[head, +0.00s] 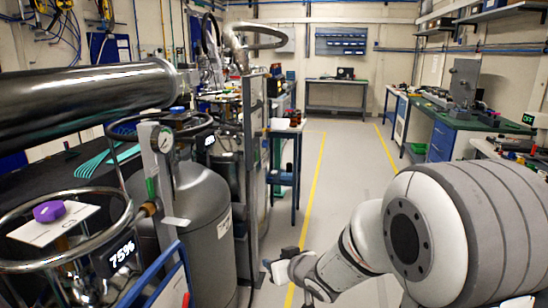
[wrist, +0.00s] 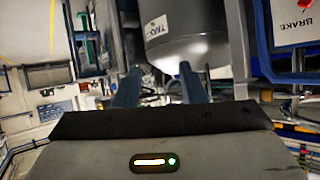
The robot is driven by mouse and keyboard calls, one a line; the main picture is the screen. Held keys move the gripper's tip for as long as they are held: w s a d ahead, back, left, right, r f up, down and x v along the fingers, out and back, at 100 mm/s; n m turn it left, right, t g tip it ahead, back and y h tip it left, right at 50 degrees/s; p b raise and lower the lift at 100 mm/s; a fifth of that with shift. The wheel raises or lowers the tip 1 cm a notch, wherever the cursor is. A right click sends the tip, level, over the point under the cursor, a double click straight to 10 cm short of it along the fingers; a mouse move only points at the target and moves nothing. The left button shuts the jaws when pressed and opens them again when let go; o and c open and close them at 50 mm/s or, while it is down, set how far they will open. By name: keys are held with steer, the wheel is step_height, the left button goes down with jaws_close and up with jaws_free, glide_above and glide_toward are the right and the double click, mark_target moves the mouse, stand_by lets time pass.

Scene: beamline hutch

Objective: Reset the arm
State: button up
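My gripper shows in the wrist view (wrist: 158,82) as two blue-grey fingers standing well apart, with nothing held between them. A grey tank with a white label (wrist: 178,38) is seen beyond the fingertips, apart from them. In the head view my arm reaches from the lower right toward the middle, low over the floor. Its wrist end (head: 285,266) is small there, and the fingers cannot be made out clearly.
Grey tanks (head: 203,225) with ring handles and a gauge stand left of my arm, under a large metal pipe (head: 85,98). A blue-fronted workbench (head: 442,140) lines the right. The grey aisle floor (head: 345,165) between yellow lines is clear toward the back table (head: 336,83).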

steer(key=s+d+r+m+g+h+p, duration=0.35)
steer(key=s+d+r+h, duration=0.45)
steer(key=d, duration=0.5)
steer(key=s+r+m+g+p, duration=0.1)
steer(key=s+r+g+p, duration=0.1)
steer(key=s, duration=0.6)
steer(key=s+d+r+g+y+p, duration=0.1)
steer(key=s+r+g+p, duration=0.1)
steer(key=s, duration=0.7)
steer(key=shift+s+r+m+y, duration=0.25)
steer(key=shift+r+m+y, duration=0.1)
steer(key=shift+r, duration=0.25)
steer(key=shift+d+g, duration=0.1)
steer(key=shift+g, duration=0.15)
steer(key=shift+c, duration=0.5)
